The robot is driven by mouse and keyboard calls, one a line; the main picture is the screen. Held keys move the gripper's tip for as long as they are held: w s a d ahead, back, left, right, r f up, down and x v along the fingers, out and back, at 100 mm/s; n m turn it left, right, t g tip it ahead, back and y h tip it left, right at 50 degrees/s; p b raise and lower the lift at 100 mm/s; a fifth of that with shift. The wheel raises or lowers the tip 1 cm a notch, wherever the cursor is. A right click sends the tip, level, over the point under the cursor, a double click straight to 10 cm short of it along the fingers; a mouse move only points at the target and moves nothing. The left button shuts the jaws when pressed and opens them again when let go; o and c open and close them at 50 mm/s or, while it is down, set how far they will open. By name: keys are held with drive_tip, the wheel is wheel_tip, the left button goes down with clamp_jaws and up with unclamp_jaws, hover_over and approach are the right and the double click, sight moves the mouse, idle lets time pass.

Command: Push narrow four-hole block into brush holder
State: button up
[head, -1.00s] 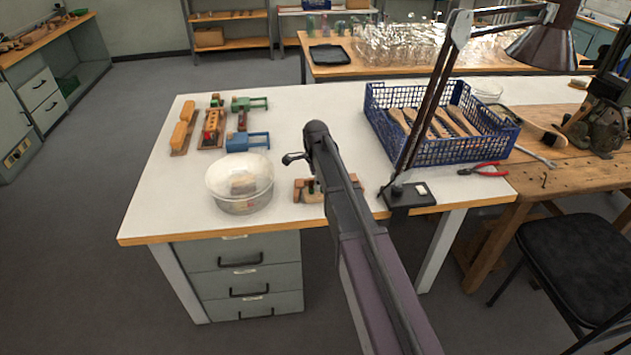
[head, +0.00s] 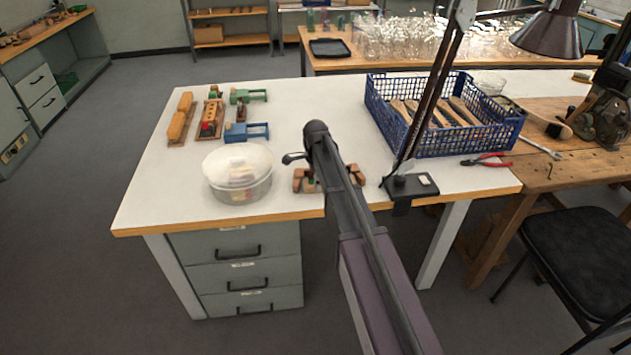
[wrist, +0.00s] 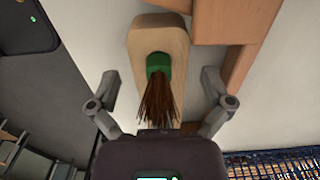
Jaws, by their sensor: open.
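In the wrist view a pale wooden block (wrist: 150,38) with a rounded end carries a brown bristle tuft (wrist: 158,105) in a green band. Its holes cannot be counted here. Reddish-brown wooden pieces (wrist: 240,22), which look like the brush holder, adjoin its far end and right side. Whether the block is seated between them is unclear. My gripper (wrist: 160,84) is open, one finger on each side of the tuft and block, with no clear contact. In the head view, wooden holder parts (head: 304,181) show beside my arm, which hides the gripper and block.
A clear round tub (head: 238,183) stands left of the holder. A black lamp base (head: 410,186) is to the right, with a blue basket (head: 455,150) of brushes behind. Wooden and coloured fixtures (head: 208,118) sit at back left. The front left tabletop is clear.

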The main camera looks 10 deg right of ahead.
drive_tip(key=c, duration=1.2)
drive_tip(key=shift+c, duration=0.2)
drive_tip(key=shift+w, duration=0.15)
